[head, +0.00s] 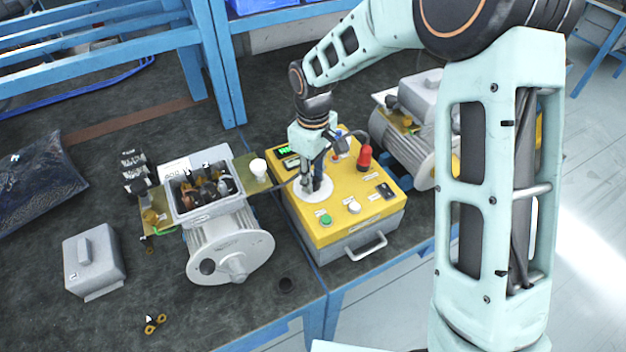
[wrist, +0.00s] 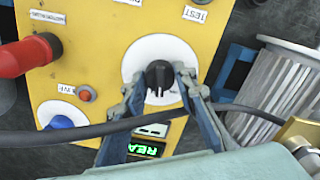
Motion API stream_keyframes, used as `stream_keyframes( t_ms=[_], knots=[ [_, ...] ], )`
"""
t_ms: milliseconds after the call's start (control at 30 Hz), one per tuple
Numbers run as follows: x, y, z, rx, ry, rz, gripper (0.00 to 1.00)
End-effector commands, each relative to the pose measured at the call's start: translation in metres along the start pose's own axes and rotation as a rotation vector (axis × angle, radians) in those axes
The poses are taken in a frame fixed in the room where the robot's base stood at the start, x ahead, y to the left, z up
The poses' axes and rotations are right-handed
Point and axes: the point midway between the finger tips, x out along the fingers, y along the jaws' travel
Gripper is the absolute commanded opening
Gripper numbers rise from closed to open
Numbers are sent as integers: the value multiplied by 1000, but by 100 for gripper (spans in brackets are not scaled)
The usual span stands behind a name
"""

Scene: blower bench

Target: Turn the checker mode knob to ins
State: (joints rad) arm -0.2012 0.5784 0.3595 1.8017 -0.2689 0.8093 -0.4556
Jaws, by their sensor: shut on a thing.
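The checker is a yellow-topped box (head: 338,228) on the bench, in the middle of the head view. Its mode knob (wrist: 158,72) is black and sits on a round white dial (wrist: 150,50), which also shows in the head view (head: 322,194). My gripper (head: 314,187) reaches down over the dial. In the wrist view my gripper (wrist: 161,88) has one finger on each side of the knob and is shut on it. The dial's markings are not readable, so I cannot tell which mode the knob points at. A lit green display (wrist: 145,149) is partly covered by a finger.
A red lamp (head: 365,157), a green button (head: 326,220), a white button (head: 354,207) and a black switch (head: 385,190) stand around the dial. A black cable (wrist: 230,108) crosses the wrist view. An opened motor (head: 230,245) is to the left; another motor (head: 405,145) is behind right.

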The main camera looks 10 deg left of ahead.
Motion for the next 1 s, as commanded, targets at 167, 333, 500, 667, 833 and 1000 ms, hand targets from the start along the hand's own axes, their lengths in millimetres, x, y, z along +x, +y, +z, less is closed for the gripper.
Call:
stream_keyframes(
  t_ms=[167,333,500,667,833,1000],
  knots=[
    [1,0,0,100,-1,1,2],
    [0,0,0,162,-1,1,2],
    [0,0,0,192,-1,1,2],
    [0,0,1,199,-1,0,2],
    [0,0,1,199,-2,0,2],
    [0,0,1,199,-1,0,34]
  ],
)
